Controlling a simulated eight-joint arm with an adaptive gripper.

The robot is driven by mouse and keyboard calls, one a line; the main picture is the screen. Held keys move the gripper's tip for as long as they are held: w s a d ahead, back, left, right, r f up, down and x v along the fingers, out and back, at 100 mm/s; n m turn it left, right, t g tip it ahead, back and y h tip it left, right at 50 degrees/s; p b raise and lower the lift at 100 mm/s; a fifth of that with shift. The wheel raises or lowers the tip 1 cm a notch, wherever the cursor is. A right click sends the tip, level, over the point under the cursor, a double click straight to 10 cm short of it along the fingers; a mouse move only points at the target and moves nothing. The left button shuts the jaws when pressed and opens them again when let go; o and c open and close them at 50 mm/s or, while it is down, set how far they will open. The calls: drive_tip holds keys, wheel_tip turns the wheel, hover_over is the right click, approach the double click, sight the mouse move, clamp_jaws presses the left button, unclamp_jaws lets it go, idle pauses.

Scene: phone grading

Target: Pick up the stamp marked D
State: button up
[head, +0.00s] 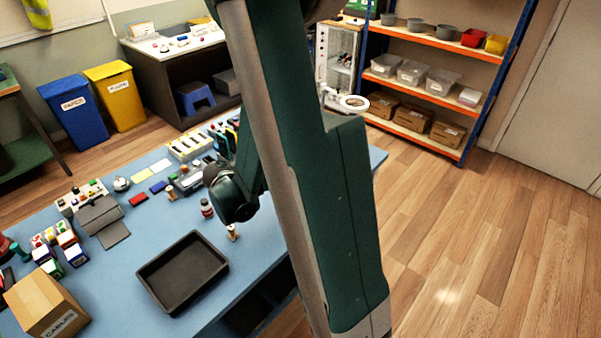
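A small stamp-like piece with a light wooden handle (232,232) stands on the blue table, just right of the black tray's far corner and below the dark rounded end of my arm. Its marking is too small to read, so I cannot tell whether it is the stamp marked D. My arm crosses the middle of the view and hides part of the table. The end of my arm is over the table near this piece, but my gripper's fingers cannot be made out. I see nothing held.
An empty black tray (183,272) lies near the table's front edge. A cardboard box (46,304) and several small boxes are at left.

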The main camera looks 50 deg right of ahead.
drive_tip(key=shift+r, duration=0.5)
